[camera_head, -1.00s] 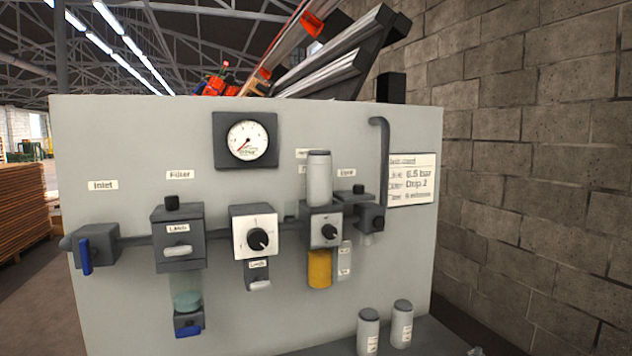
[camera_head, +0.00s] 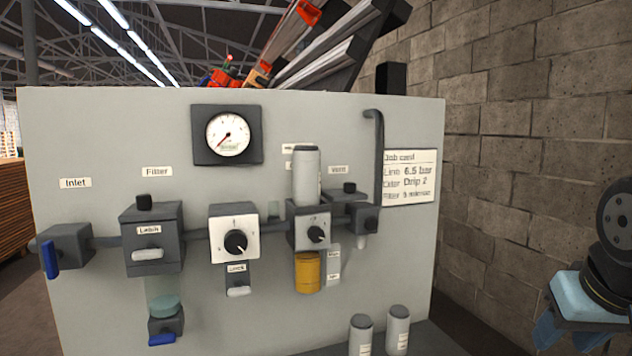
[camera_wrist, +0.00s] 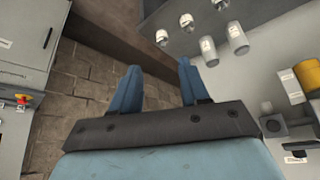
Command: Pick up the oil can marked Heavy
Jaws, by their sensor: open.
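Two grey cans, a left one (camera_head: 361,336) and a right one (camera_head: 398,331), stand upright side by side on the dark ledge (camera_head: 428,342) below the panel. Each carries a small pale label that I cannot read, so I cannot tell which says Heavy. In the wrist view, two labelled cans (camera_wrist: 208,52) (camera_wrist: 237,38) show at the upper right, beyond the fingers. My gripper (camera_wrist: 157,80) is open, with nothing between its blue fingers. In the head view, it is at the lower right, apart from the cans, with its lower end cut off.
The grey panel (camera_head: 110,120) carries a gauge (camera_head: 227,134), valves, a dial unit (camera_head: 234,234) and an amber bowl (camera_head: 307,272). A job card (camera_head: 410,177) is at its right. A block wall (camera_head: 500,170) stands at the right. Several small silver round parts (camera_wrist: 187,20) sit near the cans.

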